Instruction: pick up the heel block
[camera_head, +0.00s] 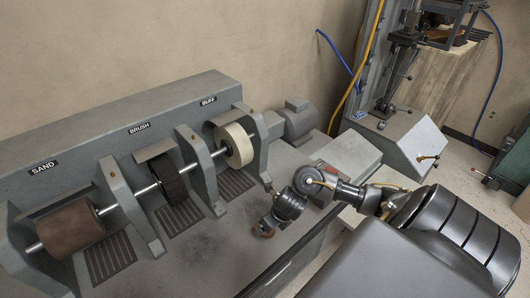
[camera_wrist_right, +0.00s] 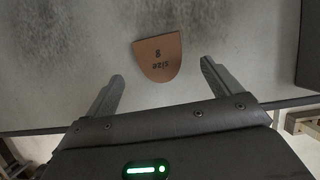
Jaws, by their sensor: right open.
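My right gripper (camera_wrist_right: 161,72) is open, one finger to each side of the block's line. The fingers appear apart from the block, with clear gaps on both sides. In the head view my right gripper (camera_head: 268,224) hangs low over the bench near its front edge, and a bit of brown shows at its tip. My left gripper is in neither view.
The machine bench (camera_head: 205,262) carries a brown sanding drum (camera_head: 70,228), a dark brush wheel (camera_head: 169,184) and a pale buff wheel (camera_head: 233,146) behind my gripper. A grey box (camera_head: 347,152) stands to the right. Bench top around the block is clear, with dark dust smudges.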

